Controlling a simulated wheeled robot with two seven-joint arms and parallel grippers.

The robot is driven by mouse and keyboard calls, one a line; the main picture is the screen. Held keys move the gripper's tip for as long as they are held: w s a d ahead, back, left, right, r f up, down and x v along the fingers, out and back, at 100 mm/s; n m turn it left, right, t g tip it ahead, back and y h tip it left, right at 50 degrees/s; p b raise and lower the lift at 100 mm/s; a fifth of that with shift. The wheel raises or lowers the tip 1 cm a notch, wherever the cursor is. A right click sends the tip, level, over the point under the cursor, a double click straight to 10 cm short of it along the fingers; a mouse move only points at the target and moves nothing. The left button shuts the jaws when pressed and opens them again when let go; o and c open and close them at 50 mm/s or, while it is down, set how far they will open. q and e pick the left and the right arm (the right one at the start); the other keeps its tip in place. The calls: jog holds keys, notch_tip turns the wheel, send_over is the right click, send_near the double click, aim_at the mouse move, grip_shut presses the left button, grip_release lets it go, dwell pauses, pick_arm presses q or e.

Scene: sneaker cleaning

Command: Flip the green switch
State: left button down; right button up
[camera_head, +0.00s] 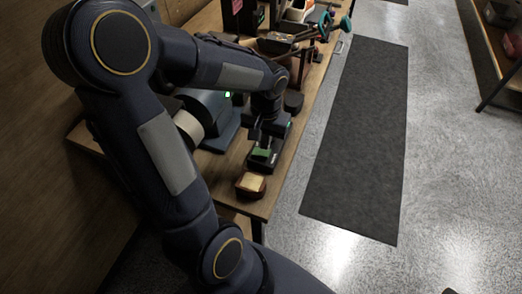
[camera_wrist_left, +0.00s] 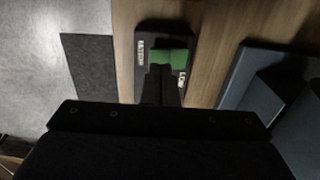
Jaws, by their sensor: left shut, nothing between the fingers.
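The green switch (camera_head: 261,154) sits on a small black box (camera_head: 274,163) near the front end of the wooden workbench. In the left wrist view the green rocker (camera_wrist_left: 172,56) lies across the black box (camera_wrist_left: 150,42), which has white lettering. My left gripper (camera_head: 262,139) is shut and empty, pointing down at the switch. In the left wrist view its fingertips (camera_wrist_left: 162,68) overlap the near edge of the green rocker; I cannot tell whether they touch it. The fingers hide part of the switch. My right gripper is not in view.
A small red-brown box with a pale top (camera_head: 250,183) stands at the bench's front corner. A blue-grey machine (camera_head: 207,110) with a green light is left of the switch. Tools crowd the bench's far end. A dark mat (camera_head: 362,140) lies on the floor to the right.

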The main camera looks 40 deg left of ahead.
aim_at(265, 152)
pick_arm(q)
jog(key=shift+f+b, duration=1.05)
jog(key=shift+f, duration=0.2)
dwell(0.8)
jog(key=shift+r, duration=0.1)
notch_tip(265, 152, up, 7)
jog(key=p, duration=0.6)
dwell(0.7)
jog(key=s+d+r+m+t+h, duration=0.1)
jog(key=s+d+r+t+h, duration=0.1)
jog(key=s+d+r, duration=0.2)
jog(key=s+d+r+m+t+h, duration=0.1)
jog(key=s+d+r+t, duration=0.2)
jog(key=s, duration=0.4)
jog(key=shift+s+d+r+t+h, duration=0.3)
jog(key=shift+s+d+r+h, duration=0.15)
jog(key=shift+d, duration=0.55)
